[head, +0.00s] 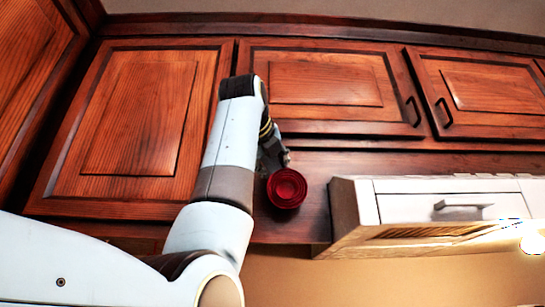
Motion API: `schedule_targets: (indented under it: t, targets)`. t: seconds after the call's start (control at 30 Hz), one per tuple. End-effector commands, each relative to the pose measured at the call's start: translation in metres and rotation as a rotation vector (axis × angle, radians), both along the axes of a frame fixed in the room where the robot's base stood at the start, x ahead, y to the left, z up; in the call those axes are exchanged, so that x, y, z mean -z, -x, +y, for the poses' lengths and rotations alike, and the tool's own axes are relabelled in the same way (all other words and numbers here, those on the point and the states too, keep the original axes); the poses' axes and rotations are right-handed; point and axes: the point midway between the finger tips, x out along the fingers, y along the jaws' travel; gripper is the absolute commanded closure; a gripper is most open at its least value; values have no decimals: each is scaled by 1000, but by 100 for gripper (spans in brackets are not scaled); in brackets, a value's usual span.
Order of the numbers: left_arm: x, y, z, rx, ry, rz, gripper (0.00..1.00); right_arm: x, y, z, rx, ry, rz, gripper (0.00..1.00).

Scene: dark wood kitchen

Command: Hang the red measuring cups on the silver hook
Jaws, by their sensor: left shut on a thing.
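The red measuring cups (287,188) show as one round red shape in the head view, just right of the middle, in front of a dark wood panel. My left gripper (276,160) is right above them and is shut on them. Its fingers are small and partly hidden by my left arm's wrist. I cannot make out the silver hook; a small greyish piece by the gripper is too small to tell apart from it. My right gripper is not in view.
Wooden cabinets (325,84) with dark handles run across the top. A white range hood (440,206) with a silver handle stands close to the right of the cups, with a lit lamp (533,243) under it. The tan wall below is clear.

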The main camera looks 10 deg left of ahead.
Motion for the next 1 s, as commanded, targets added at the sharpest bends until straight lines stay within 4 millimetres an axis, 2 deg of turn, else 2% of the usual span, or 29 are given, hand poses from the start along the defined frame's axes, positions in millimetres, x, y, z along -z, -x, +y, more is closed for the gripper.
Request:
schedule_targets:
  t: [0.33, 0.5, 1.0]
  targets:
    - [-2, -21, 7, -2, 1, 0, 100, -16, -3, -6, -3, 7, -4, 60]
    - [9, -24, 7, -1, 1, -1, 100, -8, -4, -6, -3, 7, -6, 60]
    - [18, -27, 8, -2, 2, 15, 100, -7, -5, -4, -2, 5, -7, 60]
